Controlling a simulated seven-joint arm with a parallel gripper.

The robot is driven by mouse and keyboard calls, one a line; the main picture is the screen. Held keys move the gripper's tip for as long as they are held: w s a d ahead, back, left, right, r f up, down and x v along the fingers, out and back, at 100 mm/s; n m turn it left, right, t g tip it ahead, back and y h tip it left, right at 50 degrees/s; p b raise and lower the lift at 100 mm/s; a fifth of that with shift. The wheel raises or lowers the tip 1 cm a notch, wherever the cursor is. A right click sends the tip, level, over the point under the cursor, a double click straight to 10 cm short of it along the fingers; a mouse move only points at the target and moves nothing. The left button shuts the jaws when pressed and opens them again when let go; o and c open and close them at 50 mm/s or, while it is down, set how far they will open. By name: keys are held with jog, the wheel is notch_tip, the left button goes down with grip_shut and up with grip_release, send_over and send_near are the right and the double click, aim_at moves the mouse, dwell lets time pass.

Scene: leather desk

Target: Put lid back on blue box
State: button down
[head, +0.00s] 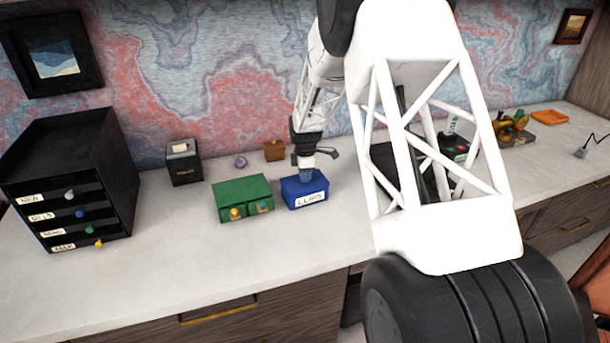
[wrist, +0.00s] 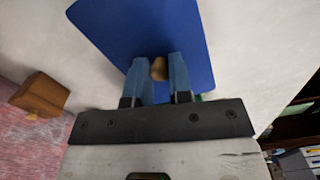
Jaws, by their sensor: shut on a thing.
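The blue box (head: 310,201) stands on the desk with a white label reading "CLIPS" on its front. My gripper (head: 305,178) points down at its top in the head view. In the wrist view my blue fingers (wrist: 158,70) are shut on the small brown knob (wrist: 159,69) of the flat blue lid (wrist: 150,25). The lid is level with the box top in the head view. I cannot tell whether it rests fully on the rim. The box walls are hidden under the lid in the wrist view.
A green drawer box (head: 243,197) stands close to the left of the blue box. A brown block (head: 274,151), a small purple round thing (head: 240,161) and a black container (head: 184,164) stand behind. A black drawer unit (head: 75,185) stands far left. The desk front is clear.

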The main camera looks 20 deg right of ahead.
dwell(0.4)
jog(key=shift+c, duration=2.4)
grip_release()
jog(key=shift+r, duration=0.15)
jog(key=shift+r, duration=3.3)
grip_shut()
